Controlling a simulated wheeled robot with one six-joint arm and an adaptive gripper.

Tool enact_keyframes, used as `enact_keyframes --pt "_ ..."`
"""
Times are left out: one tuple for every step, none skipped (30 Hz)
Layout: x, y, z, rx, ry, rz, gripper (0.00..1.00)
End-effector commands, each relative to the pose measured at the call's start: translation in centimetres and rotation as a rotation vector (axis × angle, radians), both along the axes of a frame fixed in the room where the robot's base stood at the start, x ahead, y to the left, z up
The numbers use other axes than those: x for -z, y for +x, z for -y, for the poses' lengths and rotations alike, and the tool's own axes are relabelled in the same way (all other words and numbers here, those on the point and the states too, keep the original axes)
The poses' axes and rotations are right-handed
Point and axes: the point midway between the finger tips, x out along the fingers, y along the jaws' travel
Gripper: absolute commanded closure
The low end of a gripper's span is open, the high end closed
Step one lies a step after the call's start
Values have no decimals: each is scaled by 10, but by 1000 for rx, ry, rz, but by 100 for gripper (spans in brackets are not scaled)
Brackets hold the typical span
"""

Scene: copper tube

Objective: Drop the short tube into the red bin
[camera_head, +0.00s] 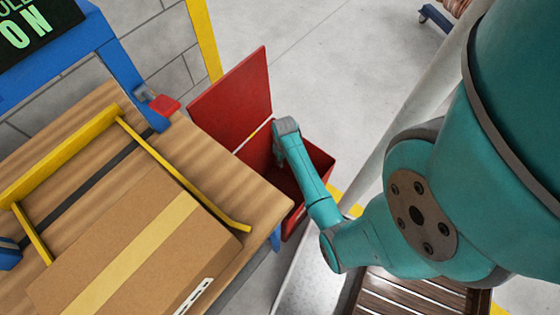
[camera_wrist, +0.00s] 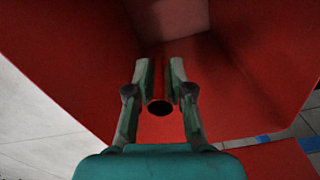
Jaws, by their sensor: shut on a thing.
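The red bin (camera_head: 318,163) stands on the floor past the end of the wooden bench, with its red lid (camera_head: 232,100) raised. In the wrist view the bin's red inner walls (camera_wrist: 250,60) surround my gripper (camera_wrist: 161,88). The gripper is shut on the short tube (camera_wrist: 159,107), whose dark round open end faces the camera between the two fingers. The tube's far part is hard to make out against the red. In the head view my arm reaches over the bin, and the fingers and tube are hidden.
A cardboard box (camera_head: 150,245) lies on the wooden bench (camera_head: 75,130) beside a yellow frame (camera_head: 60,155). A blue post (camera_head: 125,70) rises at the bench's back edge. Open grey floor (camera_head: 345,60) lies behind the bin. Dark wooden slats (camera_head: 400,295) show at the bottom.

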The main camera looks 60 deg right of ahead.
Motion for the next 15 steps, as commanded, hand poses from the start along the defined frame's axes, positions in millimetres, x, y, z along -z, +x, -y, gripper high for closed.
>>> enact_keyframes --pt "0 0 0 0 0 0 100" --pt "0 0 0 0 0 0 100" --pt "0 0 0 0 0 0 71" --pt "0 0 0 0 0 0 64" --pt "0 0 0 0 0 0 56" --pt "0 0 0 0 0 0 49" --pt "0 0 0 0 0 0 49" --pt "0 0 0 0 0 0 49" --pt "0 0 0 0 0 0 49" --pt "0 0 0 0 0 0 49" --pt "0 0 0 0 0 0 49" --pt "0 0 0 0 0 0 49" --pt "0 0 0 0 0 0 49" --pt "0 0 0 0 0 0 49" --pt "-1 0 0 0 0 0 49"
